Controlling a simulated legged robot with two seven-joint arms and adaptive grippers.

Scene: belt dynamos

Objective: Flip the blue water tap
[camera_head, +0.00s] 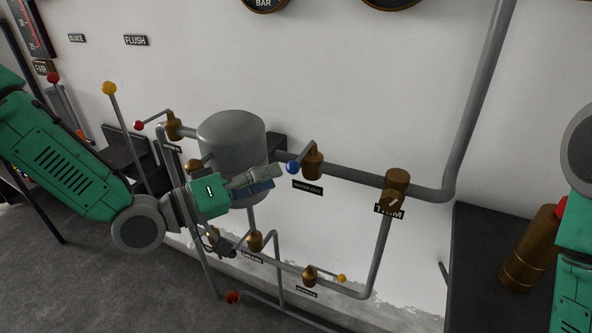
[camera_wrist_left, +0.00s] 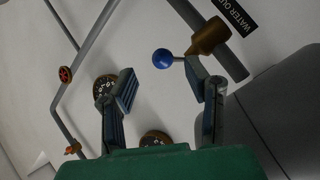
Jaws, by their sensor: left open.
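The blue water tap is a blue ball knob (camera_head: 293,168) on a thin lever. The lever joins a brass valve body (camera_head: 313,164) on the grey pipe, above the "WATER OUT" label (camera_head: 308,188). My left gripper (camera_head: 278,177) is just left of the blue knob, in front of the grey tank. In the left wrist view, my left gripper (camera_wrist_left: 168,90) is open and empty. The blue knob (camera_wrist_left: 163,58) shows between and beyond its fingers, nearer the right finger. Contact cannot be told. My right gripper is out of view; only part of the right arm shows at the right edge.
The grey tank (camera_head: 232,135) stands behind my left gripper. Other brass valves, one with a red knob (camera_head: 138,125) and one with a yellow knob (camera_head: 341,278), sit on nearby pipes. A tall yellow-knobbed lever (camera_head: 109,88) rises at left.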

